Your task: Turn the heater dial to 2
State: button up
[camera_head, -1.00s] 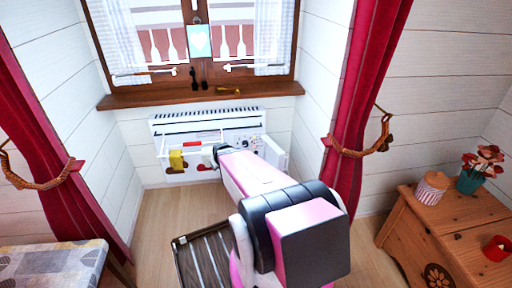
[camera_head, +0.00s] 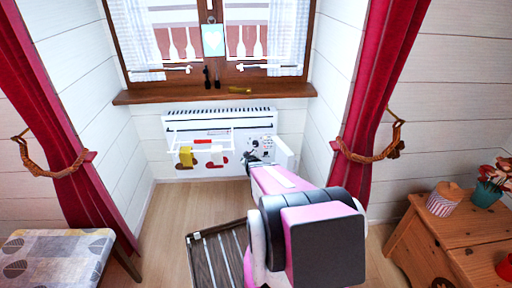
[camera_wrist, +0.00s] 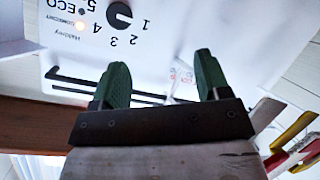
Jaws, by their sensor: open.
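The white heater (camera_head: 215,122) stands against the wall under the window. Its control panel (camera_head: 262,143) is at its right end. In the wrist view the round black dial (camera_wrist: 119,15) sits at the top, with numbers 1 to 5 and ECO printed around it upside down. A light mark on the dial points to the right, roughly toward 1. My gripper (camera_wrist: 161,80) is open, its two green fingers wide apart with nothing between them. The dial is beyond the fingertips and not touched. In the head view my gripper (camera_head: 256,160) is just below the panel, partly hidden by my arm.
A white rack (camera_head: 205,142) with yellow and red items hangs on the heater's front. Red curtains (camera_head: 372,80) flank the alcove. A slatted wooden item (camera_head: 218,252) lies on the floor beside my arm. A wooden chest (camera_head: 455,235) stands at the right.

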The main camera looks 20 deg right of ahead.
aim_at(256, 145)
jog(key=w+d+f+n+t+h, duration=0.1)
jog(key=d+f+n+t+h, duration=0.1)
jog(key=d+f+t, duration=0.3)
jog(key=shift+g, duration=0.4)
jog(key=x, duration=0.3)
jog(key=r+x, duration=0.1)
jog(key=x, duration=0.3)
jog(key=r+x, duration=0.1)
jog(key=x, duration=0.3)
jog(key=shift+d+r, duration=0.15)
jog(key=shift+d, duration=0.05)
jog(key=c, duration=0.9)
